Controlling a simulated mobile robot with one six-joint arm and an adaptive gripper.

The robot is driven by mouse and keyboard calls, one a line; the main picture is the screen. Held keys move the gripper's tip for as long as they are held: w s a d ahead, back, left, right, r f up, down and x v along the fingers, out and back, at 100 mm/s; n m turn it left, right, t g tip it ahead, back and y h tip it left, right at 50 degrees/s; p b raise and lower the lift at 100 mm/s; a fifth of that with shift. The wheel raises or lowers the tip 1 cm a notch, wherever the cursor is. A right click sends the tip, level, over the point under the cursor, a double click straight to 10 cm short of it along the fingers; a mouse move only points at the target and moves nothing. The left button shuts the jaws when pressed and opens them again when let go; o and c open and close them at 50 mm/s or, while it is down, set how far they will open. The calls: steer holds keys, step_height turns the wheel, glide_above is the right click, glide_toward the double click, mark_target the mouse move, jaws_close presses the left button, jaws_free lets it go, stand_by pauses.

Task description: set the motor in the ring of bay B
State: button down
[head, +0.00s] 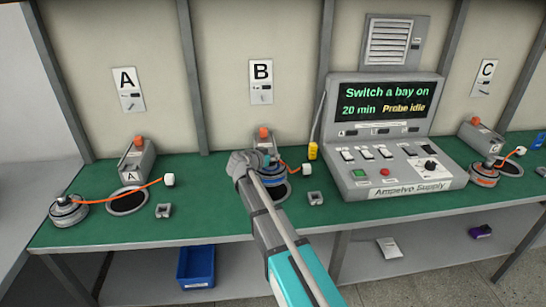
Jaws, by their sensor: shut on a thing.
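A silver motor (273,178) with a blue band is at bay B. My gripper (266,163) is at its upper part and shut on it, with the fingertips mostly hidden by my arm. The dark round ring (283,193) of bay B shows just below and to the right of the motor, partly covered by it and my arm. I cannot tell whether the motor's underside touches the ring or the bench. An orange cable with a white plug (306,169) extends to the right. The bay B sign (261,71) hangs behind.
The green bench (205,195) has a silver motor (67,210) beside bay A's empty ring (127,201). The supply console (400,165) stands right of bay B. Another motor (484,175) sits at bay C. Small metal blocks (162,211) lie near the front edge.

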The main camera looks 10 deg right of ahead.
steer(key=shift+f+b, duration=1.15)
steer(key=shift+f, duration=0.25)
steer(key=shift+f+b, duration=0.3)
steer(key=shift+f+b, duration=0.35)
steer(key=shift+f+b, duration=1.3)
stand_by(1.1)
steer(key=shift+c, duration=1)
jaws_free()
steer(key=shift+s, duration=0.1)
step_height(320, 180, up, 15)
steer(key=p, duration=1.5)
steer(key=shift+r, duration=0.2)
steer(key=s+a, duration=1.2)
steer(key=shift+s+f, duration=0.3)
steer(key=shift+s, duration=0.05)
